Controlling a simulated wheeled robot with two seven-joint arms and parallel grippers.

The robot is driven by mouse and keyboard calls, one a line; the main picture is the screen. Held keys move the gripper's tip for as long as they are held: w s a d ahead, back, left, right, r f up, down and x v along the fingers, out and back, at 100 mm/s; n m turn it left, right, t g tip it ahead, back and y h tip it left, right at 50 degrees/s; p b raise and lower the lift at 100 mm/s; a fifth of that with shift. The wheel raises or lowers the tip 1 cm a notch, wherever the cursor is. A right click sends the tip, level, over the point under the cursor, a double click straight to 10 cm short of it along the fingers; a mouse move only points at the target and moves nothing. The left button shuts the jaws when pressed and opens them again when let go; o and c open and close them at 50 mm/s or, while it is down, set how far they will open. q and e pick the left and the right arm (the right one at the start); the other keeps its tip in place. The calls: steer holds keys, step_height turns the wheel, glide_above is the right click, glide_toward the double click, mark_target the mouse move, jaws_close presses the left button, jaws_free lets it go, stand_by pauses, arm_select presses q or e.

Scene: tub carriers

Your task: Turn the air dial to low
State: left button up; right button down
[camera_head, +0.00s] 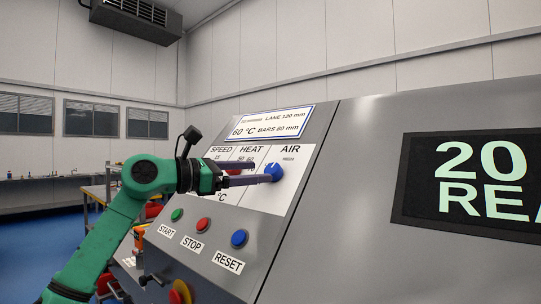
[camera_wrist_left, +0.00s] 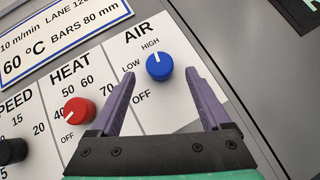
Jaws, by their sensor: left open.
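The air dial (camera_head: 274,171) is a blue knob on the white label plate of the sloped console. In the left wrist view the air dial (camera_wrist_left: 159,66) has a white mark that points up, toward HIGH. LOW is printed to its left and OFF below left. My left gripper (camera_head: 263,171) reaches in from the left with its two purple fingers at the dial. In the left wrist view my left gripper (camera_wrist_left: 160,74) is open and empty, the knob lying between and just beyond the fingertips. I cannot tell whether a finger touches it. My right gripper is not in view.
A red heat dial (camera_wrist_left: 78,111) and a black speed dial (camera_wrist_left: 12,151) sit left of the air dial. Green start (camera_head: 177,215), red stop (camera_head: 203,224) and blue reset (camera_head: 239,238) buttons lie below. A dark display (camera_head: 470,185) is at right.

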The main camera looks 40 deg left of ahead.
mark_target(269, 170)
arm_select(q)
steer(key=p+x, duration=0.1)
steer(key=x, duration=0.1)
steer(key=r+p+x, duration=0.1)
steer(key=x, duration=0.1)
steer(key=shift+w+f+p, duration=0.3)
steer(key=shift+f+p, duration=0.05)
steer(key=shift+p, duration=0.1)
steer(key=shift+d+f, duration=0.1)
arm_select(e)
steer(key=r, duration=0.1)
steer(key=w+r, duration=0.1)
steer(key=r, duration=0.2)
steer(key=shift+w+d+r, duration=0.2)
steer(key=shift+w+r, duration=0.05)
